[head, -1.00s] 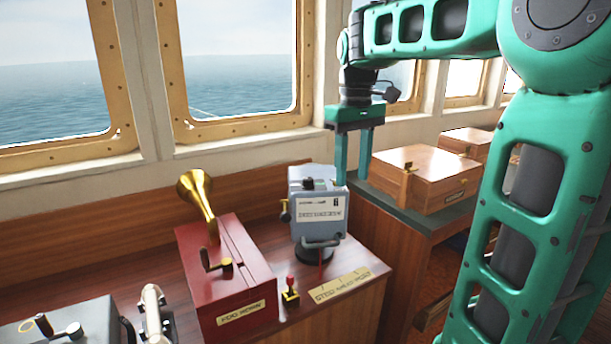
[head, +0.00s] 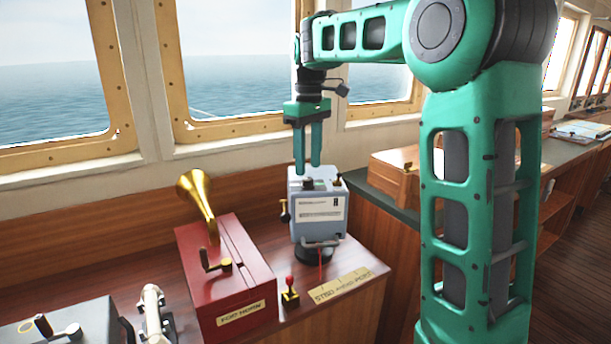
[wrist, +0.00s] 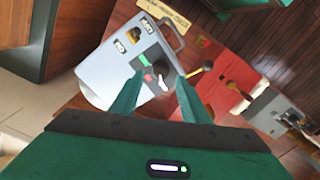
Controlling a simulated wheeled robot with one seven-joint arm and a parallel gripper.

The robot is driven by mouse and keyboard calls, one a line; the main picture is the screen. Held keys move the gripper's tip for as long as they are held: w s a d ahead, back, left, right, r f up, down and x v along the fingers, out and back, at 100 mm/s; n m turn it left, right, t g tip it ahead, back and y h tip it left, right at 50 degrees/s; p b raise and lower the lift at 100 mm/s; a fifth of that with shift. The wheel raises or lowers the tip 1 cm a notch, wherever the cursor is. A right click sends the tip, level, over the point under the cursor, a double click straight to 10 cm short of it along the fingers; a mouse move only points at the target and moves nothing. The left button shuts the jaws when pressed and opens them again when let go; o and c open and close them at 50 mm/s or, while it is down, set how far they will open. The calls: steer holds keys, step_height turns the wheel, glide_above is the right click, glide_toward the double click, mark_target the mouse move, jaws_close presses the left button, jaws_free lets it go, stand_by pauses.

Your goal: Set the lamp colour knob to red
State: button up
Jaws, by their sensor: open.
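The lamp (head: 320,212) is a blue-grey box on a dark round base, standing on the wooden console; it also shows in the wrist view (wrist: 108,75). On its top is a dark colour knob (wrist: 162,73), with a red spot and a pale spot beside it. Which colour the knob points to is too small to tell. My gripper (head: 308,170) points down just above the lamp's top, its two fingers apart and empty. In the wrist view the fingertips (wrist: 158,82) lie on either side of the knob area; I cannot tell whether they touch anything.
A red fog horn box (head: 225,270) with a brass horn and crank stands left of the lamp. A small red-topped lever (head: 290,290) and a lettered plate (head: 343,284) lie in front. A wooden box (head: 393,170) sits behind right. Windows line the back.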

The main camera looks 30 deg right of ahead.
mark_target(307, 178)
steer(key=shift+f, duration=1.95)
steer(key=shift+c, duration=0.4)
jaws_close()
steer(key=m, duration=1.1)
steer(key=shift+m, duration=0.3)
steer(key=shift+r, duration=0.1)
steer(key=shift+a, duration=0.1)
